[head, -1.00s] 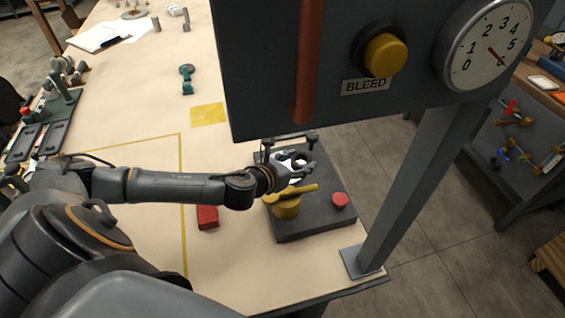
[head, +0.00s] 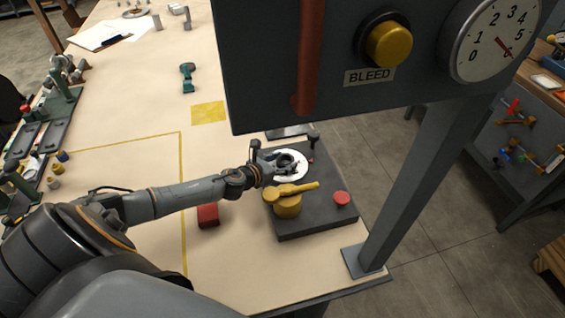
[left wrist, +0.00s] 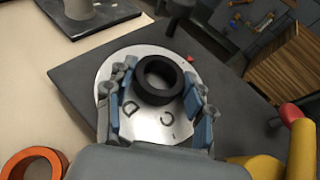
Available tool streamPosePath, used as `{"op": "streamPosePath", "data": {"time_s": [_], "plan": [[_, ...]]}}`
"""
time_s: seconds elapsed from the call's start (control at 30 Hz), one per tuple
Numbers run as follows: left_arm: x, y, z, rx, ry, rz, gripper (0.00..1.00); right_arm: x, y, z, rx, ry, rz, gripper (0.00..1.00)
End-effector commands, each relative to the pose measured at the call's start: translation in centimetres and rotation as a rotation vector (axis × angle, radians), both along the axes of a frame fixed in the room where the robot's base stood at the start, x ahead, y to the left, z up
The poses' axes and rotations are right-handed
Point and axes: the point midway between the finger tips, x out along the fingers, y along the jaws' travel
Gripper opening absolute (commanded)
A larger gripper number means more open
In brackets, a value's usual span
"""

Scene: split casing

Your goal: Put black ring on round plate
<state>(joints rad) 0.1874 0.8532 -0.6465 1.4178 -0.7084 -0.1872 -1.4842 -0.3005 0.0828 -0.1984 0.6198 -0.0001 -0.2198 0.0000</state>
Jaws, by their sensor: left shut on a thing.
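The black ring (head: 287,162) is between the fingers of my left gripper (head: 279,162), which is shut on it. The left wrist view shows the ring (left wrist: 160,80) lying flat, with blue-padded fingers (left wrist: 157,97) on both sides. The round plate (head: 302,171) is a pale disc on a dark base; it also shows in the left wrist view (left wrist: 158,125) with the letters C and D. The ring is over the plate, within its outline; I cannot tell whether they touch. The gripper hides part of the plate. My right gripper is not in view.
A yellow lever (head: 288,200) and a red knob (head: 341,198) stand on the dark base (head: 315,223) near the plate. A dark post (head: 313,140) rises behind it. A panel with a gauge (head: 495,40) overhangs close by. A red block (head: 207,215) lies left of the base.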

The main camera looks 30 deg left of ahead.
Motion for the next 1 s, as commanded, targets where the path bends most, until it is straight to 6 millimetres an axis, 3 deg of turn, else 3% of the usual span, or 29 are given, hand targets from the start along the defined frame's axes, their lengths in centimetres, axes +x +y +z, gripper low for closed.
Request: {"op": "streamPosePath", "data": {"time_s": [0.33, 0.37, 0.43, 0.47, 0.83, 1.0], "plan": [[0.0, 0.0, -0.3, 0.000, -0.001, -0.001, 0.15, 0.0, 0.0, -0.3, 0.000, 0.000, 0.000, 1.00], [0.0, 0.0, -0.2, 0.001, 0.000, -0.002, 0.60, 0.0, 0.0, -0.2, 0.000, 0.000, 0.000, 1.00], [0.0, 0.0, -0.2, 0.001, 0.000, -0.001, 0.74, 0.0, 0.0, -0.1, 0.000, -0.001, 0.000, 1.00], [0.0, 0.0, -0.2, 0.001, 0.000, -0.001, 0.76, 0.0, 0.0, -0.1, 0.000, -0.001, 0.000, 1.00], [0.0, 0.0, 0.2, 0.000, -0.001, -0.001, 0.76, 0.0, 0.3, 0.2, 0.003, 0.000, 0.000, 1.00], [-1.7, 0.2, 0.6, 0.002, 0.001, -0.002, 0.76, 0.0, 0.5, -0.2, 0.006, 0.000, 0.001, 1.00]]}}
